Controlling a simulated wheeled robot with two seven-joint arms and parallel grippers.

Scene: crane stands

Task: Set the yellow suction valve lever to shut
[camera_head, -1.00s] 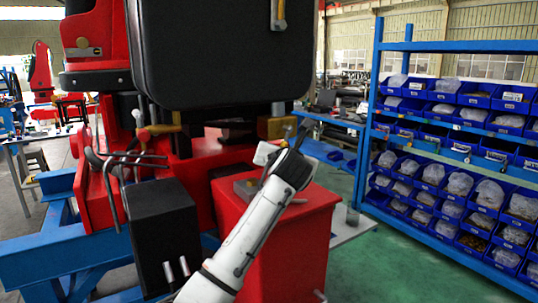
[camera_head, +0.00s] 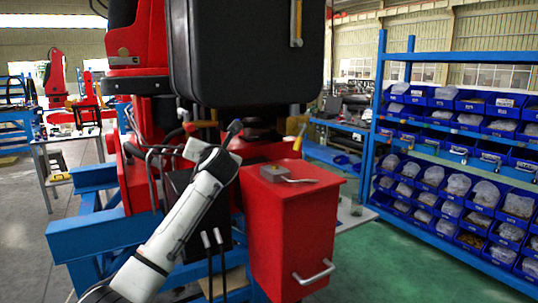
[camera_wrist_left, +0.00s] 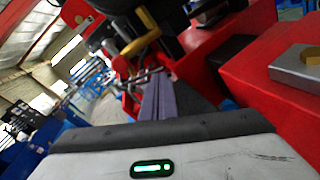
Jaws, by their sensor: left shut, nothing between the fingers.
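Several yellow parts show in the head view, and I cannot tell for sure which is the suction valve lever. One yellow bar (camera_head: 297,24) hangs upright on the front of the black housing. A small yellow-tipped lever (camera_head: 299,138) stands tilted behind the red box. A yellow curved handle (camera_wrist_left: 140,46) shows beyond the fingers in the left wrist view. My left gripper (camera_head: 235,127) is beside the black housing's underside, left of the small yellow-tipped lever and apart from it. Its fingers (camera_wrist_left: 165,98) are together and empty in the left wrist view. My right gripper is out of view.
A red box (camera_head: 293,226) with a handle stands in front, a metal block (camera_head: 274,173) on top. Black hoses and levers (camera_head: 150,155) crowd the left side. A blue frame (camera_head: 85,235) is at lower left. A blue bin rack (camera_head: 455,150) stands right, with green floor before it.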

